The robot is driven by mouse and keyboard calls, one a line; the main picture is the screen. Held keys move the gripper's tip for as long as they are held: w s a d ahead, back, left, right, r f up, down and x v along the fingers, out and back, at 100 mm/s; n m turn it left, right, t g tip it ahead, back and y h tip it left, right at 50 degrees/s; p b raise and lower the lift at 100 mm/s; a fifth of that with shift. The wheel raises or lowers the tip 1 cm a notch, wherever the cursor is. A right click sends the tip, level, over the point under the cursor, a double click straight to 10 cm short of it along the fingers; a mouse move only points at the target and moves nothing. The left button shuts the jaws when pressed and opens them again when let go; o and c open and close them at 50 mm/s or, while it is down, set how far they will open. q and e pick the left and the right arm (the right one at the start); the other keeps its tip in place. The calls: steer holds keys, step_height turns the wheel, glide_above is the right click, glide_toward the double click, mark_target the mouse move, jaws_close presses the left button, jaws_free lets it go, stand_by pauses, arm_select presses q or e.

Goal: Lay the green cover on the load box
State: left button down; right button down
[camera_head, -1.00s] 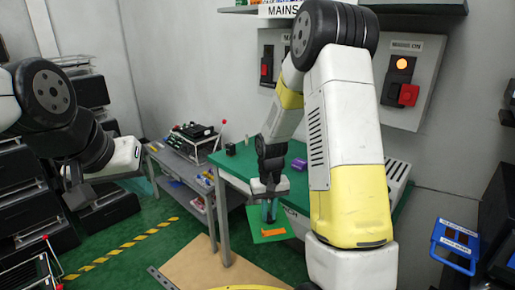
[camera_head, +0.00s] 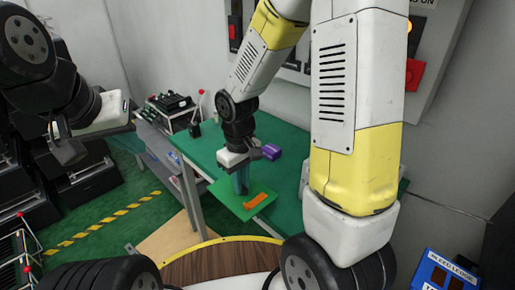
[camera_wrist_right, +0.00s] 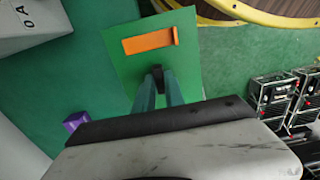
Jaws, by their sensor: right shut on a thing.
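The green cover (camera_head: 238,205) is a flat green square with an orange bar on it. In the right wrist view the cover (camera_wrist_right: 125,75) has a dark upright handle. My right gripper (camera_head: 241,184) is shut on this handle and holds the cover near the workbench's front edge. In the head view my right arm hides most of that area. My left gripper (camera_head: 68,148) is away at the left; its jaw opening is unclear.
The green workbench (camera_head: 280,135) carries a purple block (camera_head: 271,152), also in the wrist view (camera_wrist_right: 76,121). A grey side table (camera_head: 160,140) holds equipment. A blue labelled holder (camera_head: 447,272) is at lower right. Black racks (camera_wrist_right: 275,92) show in the wrist view.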

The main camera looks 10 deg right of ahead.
glide_above(256, 171)
steer(key=shift+w+f, duration=0.2)
steer(key=shift+f, duration=2.3)
steer(key=c, duration=1.4)
jaws_free()
steer(key=shift+f, duration=0.15)
